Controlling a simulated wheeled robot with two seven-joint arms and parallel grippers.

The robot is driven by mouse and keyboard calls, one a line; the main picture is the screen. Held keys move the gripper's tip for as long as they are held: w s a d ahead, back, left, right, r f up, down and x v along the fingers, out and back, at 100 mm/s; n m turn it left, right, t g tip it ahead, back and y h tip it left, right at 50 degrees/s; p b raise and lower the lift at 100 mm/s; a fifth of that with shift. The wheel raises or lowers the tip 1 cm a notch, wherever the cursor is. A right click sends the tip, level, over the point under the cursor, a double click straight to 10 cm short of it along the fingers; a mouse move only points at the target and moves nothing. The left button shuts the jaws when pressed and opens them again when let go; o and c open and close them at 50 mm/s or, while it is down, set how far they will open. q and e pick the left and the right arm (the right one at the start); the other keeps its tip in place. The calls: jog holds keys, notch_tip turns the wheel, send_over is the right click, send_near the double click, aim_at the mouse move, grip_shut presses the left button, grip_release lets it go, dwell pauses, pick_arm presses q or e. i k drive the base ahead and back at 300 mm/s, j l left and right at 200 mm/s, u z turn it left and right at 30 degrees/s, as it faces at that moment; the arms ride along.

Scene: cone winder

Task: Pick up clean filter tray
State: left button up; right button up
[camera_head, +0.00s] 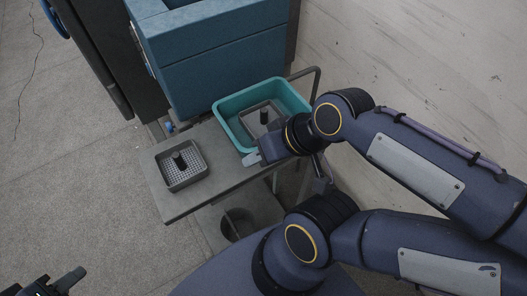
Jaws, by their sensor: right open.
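A grey square filter tray (202,166) with a light perforated floor and a dark upright knob sits on the left part of the grey cart top (223,171). A second grey tray (247,118) with a similar knob lies inside a teal bin (219,123) on the cart's right part. I cannot tell from looks which is clean. My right gripper (254,158) is open and low by the bin's front edge, right of the first tray; its wrist hides part of the bin. My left gripper (62,284) is partly in view at the bottom left, far from both trays; its jaw opening is unclear.
A large blue machine housing (215,60) stands behind the cart. A bent metal handle rail (317,76) rises at the cart's right end. A dark round container (238,224) sits below the cart top. The floor (75,190) to the left is clear.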

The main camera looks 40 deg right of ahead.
aim_at(181, 166)
jog(key=l+u, duration=0.3)
jog(key=u, duration=0.2)
jog(key=k+l+u, duration=0.2)
jog(key=u, duration=0.25)
jog(key=k+l+u, duration=0.15)
jog(key=u, duration=0.35)
